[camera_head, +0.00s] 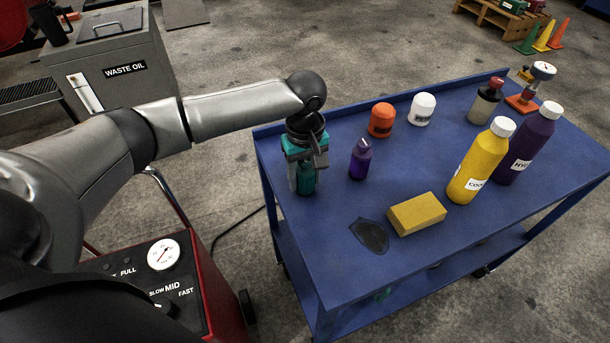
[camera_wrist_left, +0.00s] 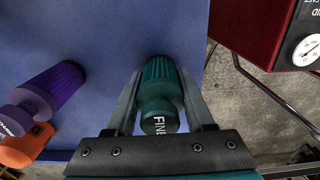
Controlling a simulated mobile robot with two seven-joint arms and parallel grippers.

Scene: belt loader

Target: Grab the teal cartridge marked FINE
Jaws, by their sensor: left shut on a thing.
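The teal cartridge (camera_head: 306,180) stands at the left end of the blue cart top, partly hidden by my left gripper (camera_head: 308,168). In the left wrist view the teal cartridge (camera_wrist_left: 158,88) sits between the two fingers of my left gripper (camera_wrist_left: 160,105), and the label FINE shows on its near end. The fingers are shut on it from both sides. I cannot tell whether its base touches the cart top. My right gripper is not in view.
On the blue cart (camera_head: 330,240), a purple cartridge (camera_head: 360,162) stands close right of my gripper. An orange cartridge (camera_head: 381,121) and a white one (camera_head: 422,109) stand behind. A yellow sponge (camera_head: 417,214), dark patch (camera_head: 369,236), yellow bottle (camera_head: 478,165) and purple bottle (camera_head: 527,146) are further right.

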